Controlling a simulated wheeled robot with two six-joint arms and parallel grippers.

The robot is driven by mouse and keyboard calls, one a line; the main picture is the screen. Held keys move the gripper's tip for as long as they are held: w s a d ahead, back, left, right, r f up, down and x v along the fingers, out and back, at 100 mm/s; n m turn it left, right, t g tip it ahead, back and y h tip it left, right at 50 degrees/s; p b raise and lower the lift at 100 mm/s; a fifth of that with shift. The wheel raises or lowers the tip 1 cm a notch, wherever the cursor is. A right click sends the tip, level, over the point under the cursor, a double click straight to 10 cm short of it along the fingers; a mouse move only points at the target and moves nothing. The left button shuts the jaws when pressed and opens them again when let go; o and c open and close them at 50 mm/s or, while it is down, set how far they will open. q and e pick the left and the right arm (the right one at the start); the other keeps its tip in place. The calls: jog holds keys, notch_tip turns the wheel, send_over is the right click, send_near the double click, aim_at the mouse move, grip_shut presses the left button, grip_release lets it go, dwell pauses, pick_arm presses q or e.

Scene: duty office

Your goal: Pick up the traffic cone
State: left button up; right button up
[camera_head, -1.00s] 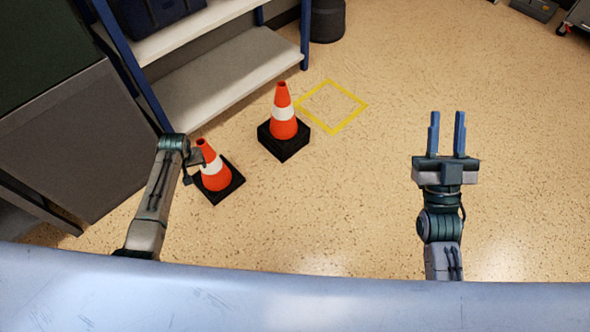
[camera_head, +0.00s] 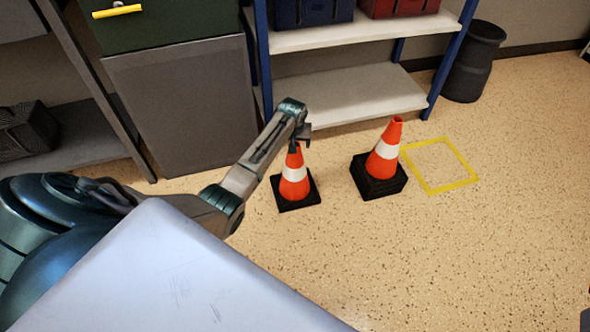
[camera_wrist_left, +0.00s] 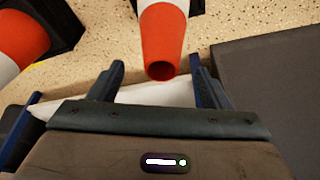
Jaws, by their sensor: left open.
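Two orange and white traffic cones with black square bases stand upright on the floor. The nearer cone (camera_head: 293,183) is below my left gripper (camera_head: 302,134), whose fingers are mostly hidden behind the wrist. The other cone (camera_head: 383,158) stands to its right on a thicker black base. In the left wrist view, my left gripper (camera_wrist_left: 157,63) is open, with the orange tip of a cone (camera_wrist_left: 162,40) between or just beyond its fingertips; contact cannot be told. The second cone (camera_wrist_left: 22,40) shows at upper left there. My right gripper is not in view.
A yellow square outline (camera_head: 430,188) is marked on the floor right of the cones. A shelf unit (camera_head: 345,100) with bins stands behind them, beside a grey cabinet (camera_head: 185,110). A dark bin (camera_head: 472,65) stands at back right.

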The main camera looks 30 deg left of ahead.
pick_arm(q)
jog(key=b+x, duration=0.1)
jog(key=x, duration=0.3)
jog(key=shift+s, duration=0.15)
jog(key=shift+r, duration=0.1)
grip_shut()
